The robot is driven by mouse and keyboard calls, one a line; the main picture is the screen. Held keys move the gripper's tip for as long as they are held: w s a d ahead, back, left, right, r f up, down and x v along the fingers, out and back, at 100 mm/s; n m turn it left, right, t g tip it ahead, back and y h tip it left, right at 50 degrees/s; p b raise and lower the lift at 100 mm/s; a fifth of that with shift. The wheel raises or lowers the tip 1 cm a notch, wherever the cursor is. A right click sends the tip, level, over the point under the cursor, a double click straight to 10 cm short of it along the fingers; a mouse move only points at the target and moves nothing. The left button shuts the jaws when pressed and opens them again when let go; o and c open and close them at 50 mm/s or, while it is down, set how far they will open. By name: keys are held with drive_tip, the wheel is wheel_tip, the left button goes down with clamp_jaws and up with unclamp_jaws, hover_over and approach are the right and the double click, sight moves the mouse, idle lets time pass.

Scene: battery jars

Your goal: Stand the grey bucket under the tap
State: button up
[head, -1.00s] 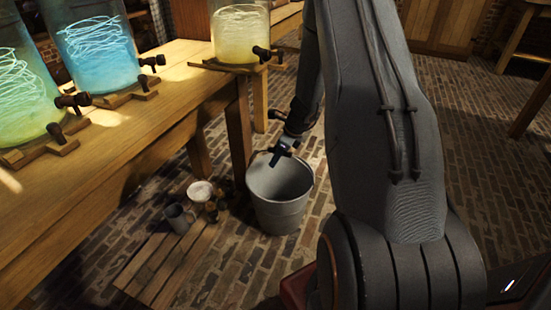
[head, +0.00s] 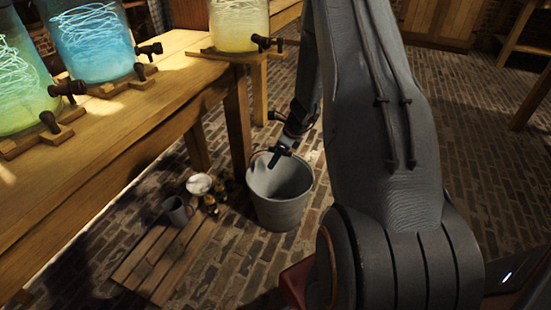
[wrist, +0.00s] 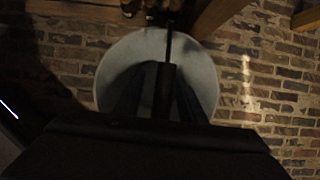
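The grey bucket (head: 281,212) stands upright on or just above the brick floor, beside the bench's corner leg; I cannot tell whether its base touches. My gripper (head: 275,160) is at its mouth and appears shut on the upright handle. In the wrist view the round pale mouth of the bucket (wrist: 205,85) lies below my gripper, with the handle (wrist: 168,46) running up the middle. Dark finger shapes or shadows hide part of the inside. Taps on the bench jars are the yellow jar's tap (head: 266,42), the blue jar's tap (head: 148,50) and the green jar's tap (head: 66,88).
The wooden bench (head: 120,125) fills the left, with its leg (head: 238,130) close to the bucket. A slatted board (head: 160,262) with a grey mug (head: 177,211) and a white cup (head: 199,184) near it lies left of the bucket. Brick floor (head: 480,150) at right is open.

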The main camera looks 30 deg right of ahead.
drive_tip(key=p+v, duration=0.4)
drive_tip(key=v, duration=0.8)
drive_tip(key=shift+r, duration=0.1)
drive_tip(key=s+a+r+n+g, duration=0.1)
drive_tip(key=s+a+r+n, duration=0.3)
drive_tip(key=a, duration=0.6)
drive_tip(key=s+a+r+n+g, duration=0.1)
drive_tip(key=a+r+n, duration=0.3)
drive_tip(key=a+n, duration=0.4)
drive_tip(key=s+a+r+n+g, duration=0.1)
drive_tip(key=s+a+r+n, duration=0.3)
drive_tip(key=a, duration=0.7)
drive_tip(key=s+a+r+n, duration=0.2)
drive_tip(key=s+a+n, duration=0.1)
drive_tip(key=s+n, duration=0.3)
drive_tip(key=s+a+r+n+h, duration=0.1)
drive_tip(key=s+a+r+n, duration=0.2)
drive_tip(key=s+n, duration=0.3)
drive_tip(key=s+a+r+n+h, duration=0.1)
drive_tip(key=s+a+r+n, duration=0.1)
drive_tip(key=s+a+n, duration=0.3)
drive_tip(key=s+n, duration=0.1)
drive_tip(key=s, duration=0.3)
drive_tip(key=shift+w+r, duration=0.1)
drive_tip(key=shift+r, duration=0.05)
